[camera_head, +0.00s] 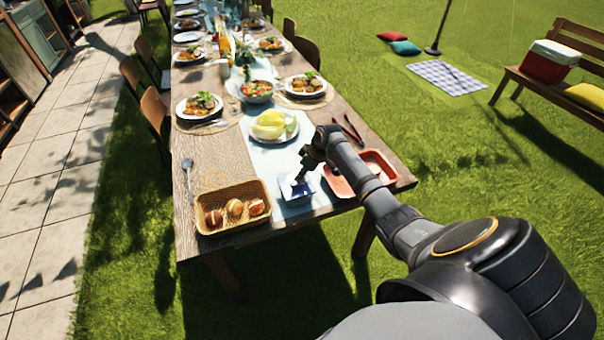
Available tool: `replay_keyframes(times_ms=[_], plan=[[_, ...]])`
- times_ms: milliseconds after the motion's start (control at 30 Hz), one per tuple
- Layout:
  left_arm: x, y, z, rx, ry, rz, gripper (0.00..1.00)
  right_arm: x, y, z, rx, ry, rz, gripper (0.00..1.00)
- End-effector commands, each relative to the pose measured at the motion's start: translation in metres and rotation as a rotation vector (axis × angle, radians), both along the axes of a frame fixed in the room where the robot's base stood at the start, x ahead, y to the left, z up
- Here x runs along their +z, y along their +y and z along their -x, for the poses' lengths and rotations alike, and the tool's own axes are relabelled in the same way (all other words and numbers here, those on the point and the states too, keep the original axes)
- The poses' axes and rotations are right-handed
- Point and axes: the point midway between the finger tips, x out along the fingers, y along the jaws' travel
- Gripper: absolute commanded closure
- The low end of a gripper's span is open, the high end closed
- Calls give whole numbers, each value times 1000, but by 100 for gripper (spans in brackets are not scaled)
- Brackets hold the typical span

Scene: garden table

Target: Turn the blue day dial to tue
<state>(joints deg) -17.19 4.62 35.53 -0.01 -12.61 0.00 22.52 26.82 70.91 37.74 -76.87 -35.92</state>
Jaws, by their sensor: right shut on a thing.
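The blue day dial (296,192) is part of a small blue-and-white block near the front edge of the wooden table, on the pale runner. My right gripper (304,176) reaches down from the right and is shut on the dial, at the top of the block. The gripper hides part of the dial, and its day markings are too small to read. My left gripper is not in view.
A wicker basket of bread rolls (213,221) stands just left of the dial. A red tray (343,184) is close on the right, partly behind my arm, with dark tongs (351,131) beyond it. A plate of yellow-green food (273,127) stands behind. Plates and bowls fill the far table.

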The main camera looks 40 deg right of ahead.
Motion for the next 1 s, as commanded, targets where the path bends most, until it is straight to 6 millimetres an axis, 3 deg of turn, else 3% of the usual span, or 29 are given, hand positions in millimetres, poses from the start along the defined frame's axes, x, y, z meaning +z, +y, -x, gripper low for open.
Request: replay_keyframes(times_ms=[600, 1000], plan=[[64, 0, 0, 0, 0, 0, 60, 5, 5, 1, -369, 2, -2, 100], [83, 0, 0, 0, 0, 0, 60, 2, 6, 1, -560, -1, -1, 100]])
